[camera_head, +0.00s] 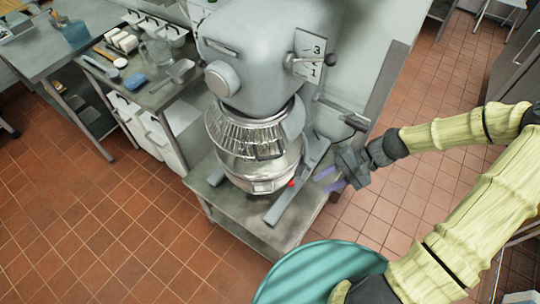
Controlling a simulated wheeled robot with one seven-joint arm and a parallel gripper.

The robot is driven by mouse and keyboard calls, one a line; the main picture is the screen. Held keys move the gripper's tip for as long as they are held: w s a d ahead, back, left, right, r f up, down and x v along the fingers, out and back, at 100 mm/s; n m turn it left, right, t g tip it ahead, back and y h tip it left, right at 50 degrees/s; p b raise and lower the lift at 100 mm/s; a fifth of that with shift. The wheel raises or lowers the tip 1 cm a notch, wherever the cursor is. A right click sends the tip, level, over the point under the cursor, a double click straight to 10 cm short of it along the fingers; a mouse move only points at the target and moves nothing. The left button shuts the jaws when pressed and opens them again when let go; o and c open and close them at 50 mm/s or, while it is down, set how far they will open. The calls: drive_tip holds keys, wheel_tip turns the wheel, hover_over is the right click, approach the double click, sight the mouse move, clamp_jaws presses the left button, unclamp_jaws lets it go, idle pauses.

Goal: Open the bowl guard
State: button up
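A large grey stand mixer (262,50) stands on a low metal table in the middle of the view. Its wire bowl guard (238,136) curves around the front, above the steel bowl (262,172). The guard looks closed across the front. My gripper (328,178) is to the right of the bowl, beside the table's right edge. Its two purple fingers point left and are spread apart with nothing between them. It is apart from the guard and lower than it in the picture.
The mixer's metal table (232,204) has a bare front left corner. A grey mixer leg (290,196) and a red button (291,183) lie between bowl and gripper. A side table (150,92) with containers and scoops stands left. Tiled floor is clear at front left and right.

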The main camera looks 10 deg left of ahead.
sight(274, 157)
drive_tip(key=w+r+m+t+y, duration=0.2)
drive_tip(key=w+r+y, duration=0.3)
drive_tip(key=y, duration=0.1)
drive_tip(key=shift+w, duration=0.35)
drive_tip(key=shift+a, duration=0.15)
drive_tip(key=p+x, duration=0.6)
drive_tip(key=x, duration=1)
drive_tip(key=shift+a+p, duration=0.15)
drive_tip(key=shift+p, duration=0.2)
drive_tip(key=shift+a+f, duration=0.2)
drive_tip(key=shift+a, duration=0.3)
drive_tip(key=shift+c, duration=0.2)
drive_tip(key=shift+s, duration=0.1)
clamp_jaws()
